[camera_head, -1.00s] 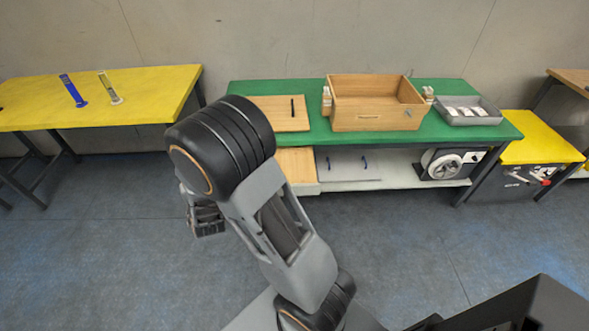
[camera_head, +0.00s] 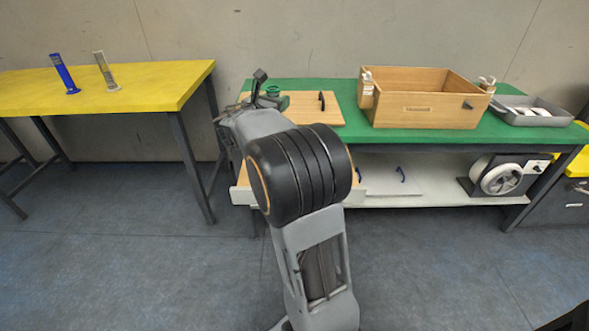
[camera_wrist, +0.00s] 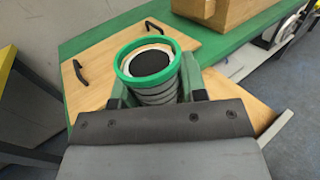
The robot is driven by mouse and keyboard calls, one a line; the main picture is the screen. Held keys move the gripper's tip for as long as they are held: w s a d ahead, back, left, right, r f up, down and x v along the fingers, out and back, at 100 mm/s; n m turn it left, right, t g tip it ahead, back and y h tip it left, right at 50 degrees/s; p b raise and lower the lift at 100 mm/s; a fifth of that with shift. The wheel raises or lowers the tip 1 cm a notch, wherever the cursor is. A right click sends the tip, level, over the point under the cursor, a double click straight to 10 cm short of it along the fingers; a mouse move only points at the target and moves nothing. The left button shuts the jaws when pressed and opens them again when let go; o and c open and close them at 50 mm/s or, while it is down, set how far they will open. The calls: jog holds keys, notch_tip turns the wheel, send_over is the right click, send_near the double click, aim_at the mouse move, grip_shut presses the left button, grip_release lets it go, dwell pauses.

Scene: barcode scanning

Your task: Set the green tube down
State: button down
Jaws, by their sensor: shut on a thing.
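The green tube (camera_wrist: 129,71) has a green rim, a dark open mouth and a ribbed body. It stands between the fingers of my gripper (camera_wrist: 157,94), which is shut on it. In the wrist view the tube is over or in front of the wooden board (camera_wrist: 92,93); I cannot tell whether it touches it. In the head view my gripper (camera_head: 262,97) is at the left end of the green table (camera_head: 355,136), with a bit of green tube (camera_head: 272,89) showing beyond it. The tube's lower end is hidden.
The board has a black handle (camera_head: 322,101). A wooden box (camera_head: 420,111) stands right of it, then a grey tray (camera_head: 532,118) with white items. A yellow table (camera_head: 160,87) at left holds a blue holder (camera_head: 64,73) and a pale holder (camera_head: 105,71).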

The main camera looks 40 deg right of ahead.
jog(key=s+d+f+b, duration=0.4)
jog(key=d+f+b, duration=0.4)
jog(key=d+f, duration=0.5)
jog(key=shift+d, duration=0.25)
jog(key=shift+s, duration=0.1)
jog(key=shift+f, duration=0.15)
jog(key=c, duration=0.7)
grip_release()
jog(key=shift+o, duration=0.2)
